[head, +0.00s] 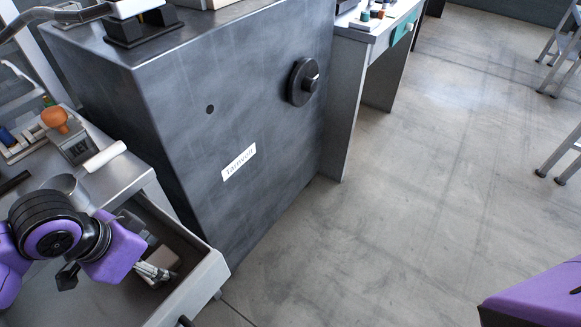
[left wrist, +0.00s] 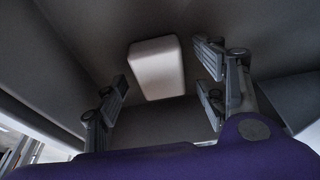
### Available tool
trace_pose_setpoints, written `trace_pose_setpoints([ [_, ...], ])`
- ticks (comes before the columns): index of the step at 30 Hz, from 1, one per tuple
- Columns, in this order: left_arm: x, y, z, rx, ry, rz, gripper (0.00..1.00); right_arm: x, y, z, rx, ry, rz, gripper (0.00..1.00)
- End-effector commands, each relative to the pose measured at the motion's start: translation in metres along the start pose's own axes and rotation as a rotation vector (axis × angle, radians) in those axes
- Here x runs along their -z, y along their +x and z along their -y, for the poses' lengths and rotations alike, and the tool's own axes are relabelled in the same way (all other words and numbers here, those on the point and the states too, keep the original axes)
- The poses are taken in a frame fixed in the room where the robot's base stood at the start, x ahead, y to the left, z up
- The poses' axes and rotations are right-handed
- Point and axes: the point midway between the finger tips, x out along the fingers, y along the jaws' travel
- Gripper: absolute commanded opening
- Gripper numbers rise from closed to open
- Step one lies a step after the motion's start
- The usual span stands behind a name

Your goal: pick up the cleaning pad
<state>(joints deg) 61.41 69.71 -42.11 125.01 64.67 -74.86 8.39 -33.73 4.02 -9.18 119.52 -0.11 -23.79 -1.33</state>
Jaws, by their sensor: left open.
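The cleaning pad is a pale, pinkish block with rounded corners (left wrist: 156,68). It lies in the open drawer (head: 205,278), and in the head view a part of it (head: 164,257) shows just beyond my left gripper's fingers. My left gripper (head: 152,271) reaches down into the drawer and is open. In the left wrist view its fingers stand on either side of the pad, with dark gaps between them and the pad. Nothing is held. My right gripper is out of view.
The drawer walls stand close around my left gripper. A grey cabinet with a black knob (head: 303,82) and a label stands beside the drawer. The worktop above holds a white roll (head: 105,157) and an orange-topped stamp (head: 55,118). Open floor lies to the right.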

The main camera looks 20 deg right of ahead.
Motion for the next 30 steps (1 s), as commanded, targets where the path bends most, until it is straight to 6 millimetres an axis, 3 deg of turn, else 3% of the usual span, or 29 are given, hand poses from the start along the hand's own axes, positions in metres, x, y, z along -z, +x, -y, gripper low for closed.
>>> trace_pose_setpoints([
  [6, 0.0, 0.0, 0.0, 0.0, 0.0, 0.0, 0.64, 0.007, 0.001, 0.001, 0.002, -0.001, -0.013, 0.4],
  [17, 0.0, 0.0, 0.0, 0.0, 0.0, 0.0, 0.17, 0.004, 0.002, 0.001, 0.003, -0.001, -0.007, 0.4],
  [25, 0.0, -0.002, 0.0, 0.001, 0.0, 0.0, 0.17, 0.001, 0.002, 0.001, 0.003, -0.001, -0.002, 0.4],
  [30, 0.004, -0.013, 0.001, 0.002, 0.001, -0.001, 0.17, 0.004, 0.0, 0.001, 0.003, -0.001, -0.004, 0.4],
])
